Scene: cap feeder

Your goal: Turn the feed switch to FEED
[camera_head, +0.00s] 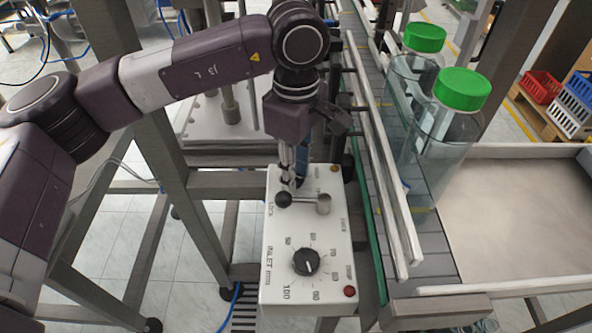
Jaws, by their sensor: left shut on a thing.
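The feed switch is a lever on the top of a white control box (311,240). Its black ball knob (283,200) points to the left, and its short bar runs right to a round metal hub (323,204). Small lettering stands around the lever, too small to read surely. My left gripper (288,184) reaches down from above at the lever's left end and is shut on the black knob. Its fingers hide part of the box behind the knob. My right gripper is not in view.
A black dial (305,262) with printed numbers and a red button (349,292) sit on the box's near part. A conveyor with metal rails (378,150) runs along its right. Clear jars with green caps (462,88) stand beyond. A bare tray (520,225) lies at the right.

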